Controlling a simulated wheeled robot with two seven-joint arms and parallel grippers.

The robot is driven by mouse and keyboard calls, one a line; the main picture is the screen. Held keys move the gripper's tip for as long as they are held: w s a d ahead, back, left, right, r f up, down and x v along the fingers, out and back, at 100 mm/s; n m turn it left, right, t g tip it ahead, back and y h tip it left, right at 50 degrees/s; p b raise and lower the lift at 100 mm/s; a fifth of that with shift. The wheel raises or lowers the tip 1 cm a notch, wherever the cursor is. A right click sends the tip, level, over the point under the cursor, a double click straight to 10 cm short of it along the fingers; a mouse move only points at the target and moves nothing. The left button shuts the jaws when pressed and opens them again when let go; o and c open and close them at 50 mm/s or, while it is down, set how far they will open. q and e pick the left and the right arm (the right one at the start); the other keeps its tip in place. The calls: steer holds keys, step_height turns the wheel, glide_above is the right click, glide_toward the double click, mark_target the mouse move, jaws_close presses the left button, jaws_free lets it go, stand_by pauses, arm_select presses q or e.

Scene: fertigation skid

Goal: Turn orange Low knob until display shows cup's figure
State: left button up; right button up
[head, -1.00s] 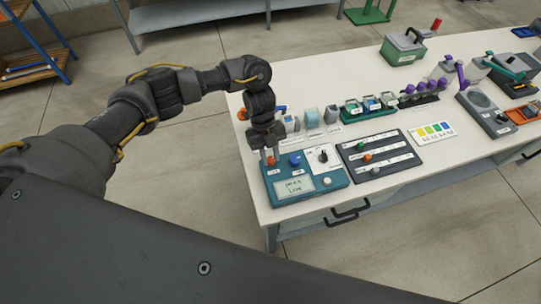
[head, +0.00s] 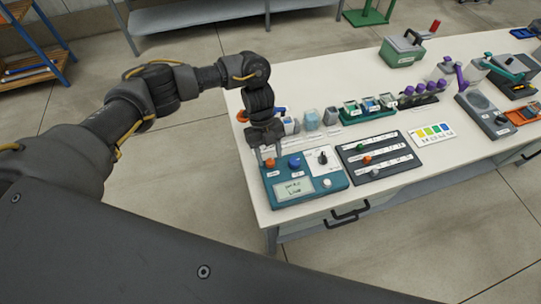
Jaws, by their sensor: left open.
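The orange knob (head: 270,163) sits at the upper left of a teal meter box (head: 331,183) at the table's near left corner. A blue knob (head: 294,163) is to its right. The meter's grey display (head: 293,189) is below them; its small text is too blurred to read surely. My left gripper (head: 266,151) is open, pointing down at the orange knob, its fingers spread around or just above it; contact cannot be told. Small cups (head: 311,120) stand behind the meter; no figure on them is readable. My right gripper is not in view.
A dark slider panel (head: 380,153) lies right of the meter. A white dial plate (head: 322,158) and a pale round button (head: 327,183) are on the meter. Green trays (head: 368,110), a colour card (head: 432,134) and a green case (head: 402,50) are farther right. The white table's back left is clear.

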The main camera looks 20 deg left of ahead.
arm_select(q)
steer(key=b+v, duration=0.1)
steer(key=v, duration=0.8)
steer(key=shift+r, duration=0.3)
steer(key=shift+w+f, duration=0.1)
